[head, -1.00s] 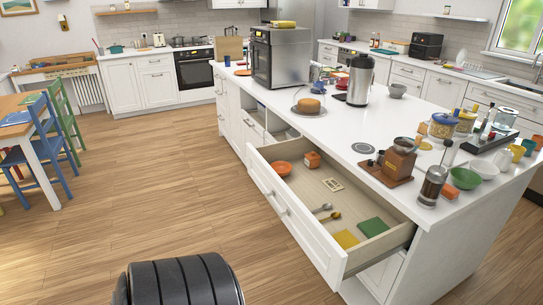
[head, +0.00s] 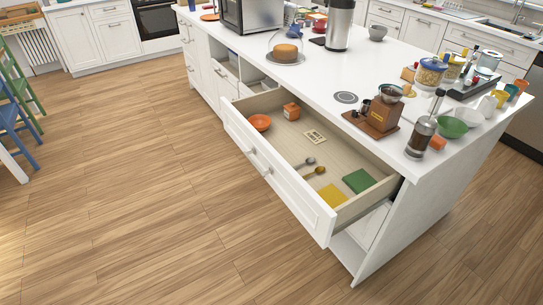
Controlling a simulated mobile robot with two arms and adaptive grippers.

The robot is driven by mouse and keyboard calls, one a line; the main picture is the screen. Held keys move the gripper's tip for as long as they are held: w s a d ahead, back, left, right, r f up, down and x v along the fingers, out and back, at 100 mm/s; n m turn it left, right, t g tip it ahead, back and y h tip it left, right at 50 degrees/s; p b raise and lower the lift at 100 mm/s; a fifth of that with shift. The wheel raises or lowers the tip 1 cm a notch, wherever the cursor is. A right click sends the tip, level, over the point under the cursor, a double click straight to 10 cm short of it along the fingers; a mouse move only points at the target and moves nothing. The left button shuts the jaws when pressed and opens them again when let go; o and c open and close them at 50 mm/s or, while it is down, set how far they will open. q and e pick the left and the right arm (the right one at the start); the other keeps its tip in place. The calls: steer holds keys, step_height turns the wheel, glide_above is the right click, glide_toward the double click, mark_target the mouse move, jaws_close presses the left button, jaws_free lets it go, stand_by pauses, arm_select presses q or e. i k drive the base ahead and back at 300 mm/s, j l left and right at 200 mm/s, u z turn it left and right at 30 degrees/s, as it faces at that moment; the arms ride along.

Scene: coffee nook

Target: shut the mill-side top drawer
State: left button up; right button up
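The top drawer (head: 273,182) nearest the coffee mill (head: 383,110) is pulled far out of the white island. Its white front has two bar handles and faces the open floor at left. Inside lie an orange bowl (head: 260,122), a small orange box (head: 291,111), a label card (head: 315,136), two spoons (head: 312,167), a yellow cloth (head: 332,195) and a green cloth (head: 357,181). The wooden mill stands on the counter just above the drawer. Neither of my grippers shows in the head view.
Another drawer or compartment (head: 262,84) farther along the island also stands open. The counter (head: 310,88) holds a cake under a dome (head: 286,49), a steel urn (head: 340,24), a French press (head: 422,135) and jars. The wood floor (head: 130,170) before the drawer is clear. Chairs stand at far left.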

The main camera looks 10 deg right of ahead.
mark_target(274, 152)
steer(key=i+l+u, duration=0.25)
steer(key=i+l, duration=0.7)
